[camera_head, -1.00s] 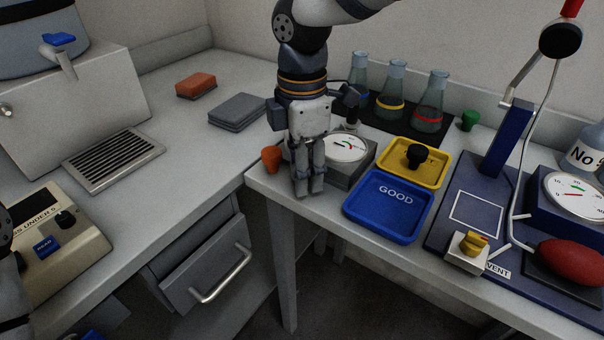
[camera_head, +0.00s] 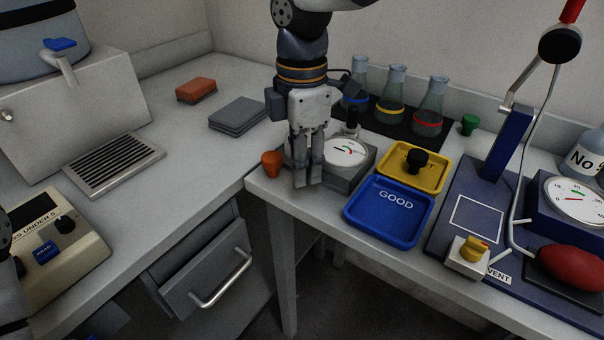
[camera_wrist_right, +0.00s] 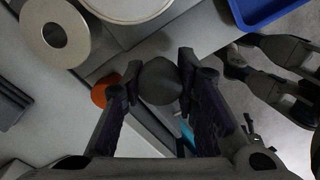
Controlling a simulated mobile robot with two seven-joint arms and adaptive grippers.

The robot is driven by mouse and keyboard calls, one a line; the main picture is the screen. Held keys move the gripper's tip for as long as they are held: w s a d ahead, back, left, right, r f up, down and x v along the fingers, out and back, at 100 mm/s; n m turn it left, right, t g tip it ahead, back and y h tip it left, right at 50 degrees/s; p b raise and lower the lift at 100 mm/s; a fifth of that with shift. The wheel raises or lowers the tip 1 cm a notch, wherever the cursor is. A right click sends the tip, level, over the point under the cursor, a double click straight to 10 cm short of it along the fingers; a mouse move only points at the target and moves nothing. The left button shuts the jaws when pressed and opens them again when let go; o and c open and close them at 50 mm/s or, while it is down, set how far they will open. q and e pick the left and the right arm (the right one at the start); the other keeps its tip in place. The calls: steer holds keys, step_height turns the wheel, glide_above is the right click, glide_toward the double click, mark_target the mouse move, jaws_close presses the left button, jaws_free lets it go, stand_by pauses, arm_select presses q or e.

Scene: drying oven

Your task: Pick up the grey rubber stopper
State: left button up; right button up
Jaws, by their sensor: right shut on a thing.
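The grey rubber stopper (camera_wrist_right: 160,82) shows in the right wrist view as a dark grey rounded piece between the two fingertips. My right gripper (camera_wrist_right: 158,80) is shut on it, with a fingertip against each side. In the head view my right gripper (camera_head: 307,183) points down near the bench's front left corner, just left of the dial gauge (camera_head: 346,152). There the fingers hide the stopper, and I cannot tell its exact height above the bench.
An orange stopper (camera_head: 271,164) stands left of the gripper. To the right are a blue GOOD tray (camera_head: 385,232) and a yellow tray (camera_head: 436,181) with a black stopper (camera_head: 416,161). Flasks (camera_head: 393,94) stand behind. A green stopper (camera_head: 469,124) is farther right.

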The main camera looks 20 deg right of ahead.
arm_select(q)
steer(key=shift+w+r+t+p, duration=0.5)
steer(key=shift+w+r+p, duration=0.25)
steer(key=shift+w+r, duration=0.4)
arm_select(e)
steer(key=s+a+r, duration=0.7)
steer(key=s+r, duration=0.5)
steer(key=r, duration=0.1)
steer(key=shift+a+r, duration=0.15)
steer(key=shift+w, duration=0.15)
